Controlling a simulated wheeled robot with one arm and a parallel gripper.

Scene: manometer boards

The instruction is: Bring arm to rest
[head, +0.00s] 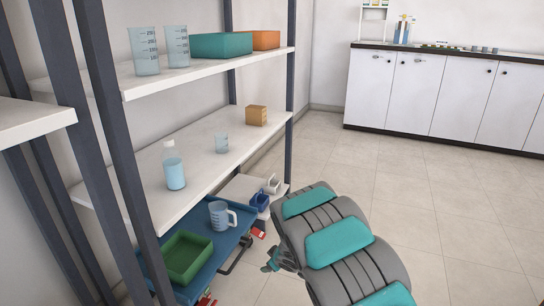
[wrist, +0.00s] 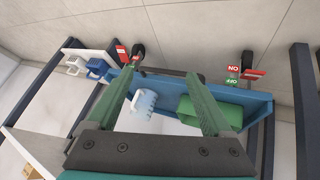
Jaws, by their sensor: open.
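My arm, in grey and teal segments, fills the lower right of the head view. My gripper (wrist: 162,75) has two green fingers spread apart with nothing held between them. A green bin (wrist: 222,112) is partly hidden by the right finger.
The rack's white shelves (head: 215,140) hold a bottle (head: 174,166), beakers, an orange block (head: 256,115) and a teal bin (head: 220,45). Dark posts (head: 291,60) stand close to my arm. Red-tagged parts (wrist: 252,75) sit along the tray's edge. The floor (head: 450,210) at right is clear.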

